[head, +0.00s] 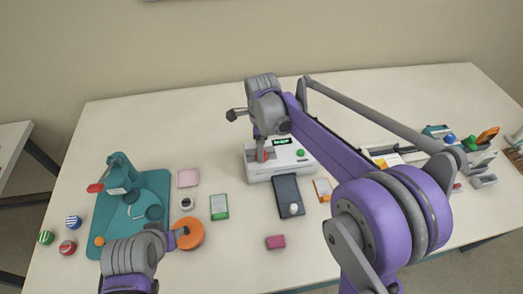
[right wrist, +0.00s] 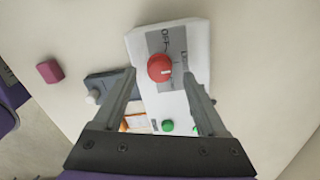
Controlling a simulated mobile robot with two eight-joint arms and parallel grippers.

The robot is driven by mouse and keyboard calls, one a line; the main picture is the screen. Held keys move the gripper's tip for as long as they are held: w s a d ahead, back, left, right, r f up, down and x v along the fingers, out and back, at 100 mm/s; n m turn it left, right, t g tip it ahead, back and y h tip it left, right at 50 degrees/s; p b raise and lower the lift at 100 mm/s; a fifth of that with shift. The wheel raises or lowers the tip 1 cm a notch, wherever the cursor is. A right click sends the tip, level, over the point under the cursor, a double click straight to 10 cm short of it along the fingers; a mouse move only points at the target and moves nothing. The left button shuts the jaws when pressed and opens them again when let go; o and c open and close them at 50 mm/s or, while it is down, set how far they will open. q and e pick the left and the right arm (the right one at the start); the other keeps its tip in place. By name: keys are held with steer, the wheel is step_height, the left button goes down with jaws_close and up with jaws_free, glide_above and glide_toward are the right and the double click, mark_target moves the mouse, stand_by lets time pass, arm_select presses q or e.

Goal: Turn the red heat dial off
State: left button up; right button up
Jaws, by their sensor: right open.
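The laminator (head: 292,169) is a white box at the middle of the table, with a green display and a green button on top. Its red heat dial (right wrist: 160,68) shows clearly in the right wrist view, with a white pointer mark on its right side. Printed lettering including "OFF" is on the grey panel around the dial. My right gripper (right wrist: 160,76) is open, with one finger on each side of the dial; I cannot tell if they touch it. In the head view my right gripper largely hides the dial. My left gripper (head: 180,236) is beside an orange round object.
A teal mat (head: 160,182) with a teal press stands at left, near several striped caps. Trays and tools (head: 475,155) crowd the right end. The back left table is clear.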

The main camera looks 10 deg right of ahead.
steer(key=shift+f, duration=1.15)
jaws_close()
